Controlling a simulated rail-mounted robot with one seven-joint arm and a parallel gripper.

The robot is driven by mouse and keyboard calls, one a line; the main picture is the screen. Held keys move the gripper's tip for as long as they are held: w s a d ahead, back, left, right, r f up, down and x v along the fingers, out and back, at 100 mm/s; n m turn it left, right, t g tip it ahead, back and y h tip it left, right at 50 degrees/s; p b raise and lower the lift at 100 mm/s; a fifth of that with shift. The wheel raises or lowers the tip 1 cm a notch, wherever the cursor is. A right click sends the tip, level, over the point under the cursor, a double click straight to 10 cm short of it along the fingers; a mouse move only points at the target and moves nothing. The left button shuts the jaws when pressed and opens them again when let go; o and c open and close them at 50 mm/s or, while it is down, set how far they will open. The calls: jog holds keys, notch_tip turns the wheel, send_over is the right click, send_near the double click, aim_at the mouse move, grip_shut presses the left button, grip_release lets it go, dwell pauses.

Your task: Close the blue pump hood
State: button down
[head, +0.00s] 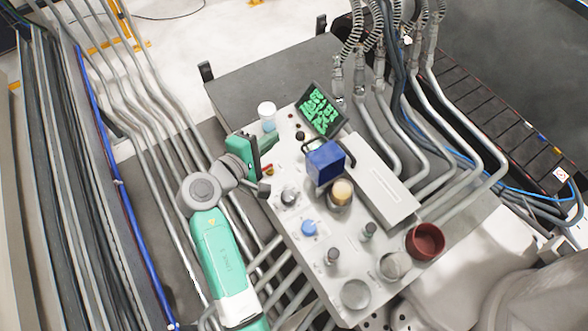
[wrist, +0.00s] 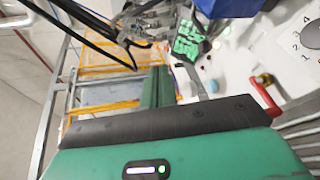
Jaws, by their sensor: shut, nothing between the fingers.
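The blue pump hood (head: 325,163) is a boxy cap near the middle of the light grey panel. It sits raised and tilted behind a tan-topped cylinder (head: 342,191), whose top is uncovered. A dark bar shows beside the hood. In the wrist view a part of the hood (wrist: 228,7) shows at the top right, cut off by the frame edge. My gripper (head: 270,145) is to the left of the hood, apart from it, above the panel's left edge. In the wrist view my gripper's fingers (wrist: 157,82) are together with nothing held.
A green-lit display (head: 320,108) stands behind the hood, and a white-capped jar (head: 267,112) is near my gripper. A blue knob (head: 309,228), several metal knobs and a dark red cup (head: 425,241) are toward the front. Pipes (head: 440,115) line the right side.

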notch_tip(320, 180, down, 10)
jog(key=s+n+h+b, duration=0.2)
jog(key=n, duration=0.1)
jog(key=b+x, duration=0.3)
jog(key=x, duration=0.6)
jog(key=shift+w, duration=0.55)
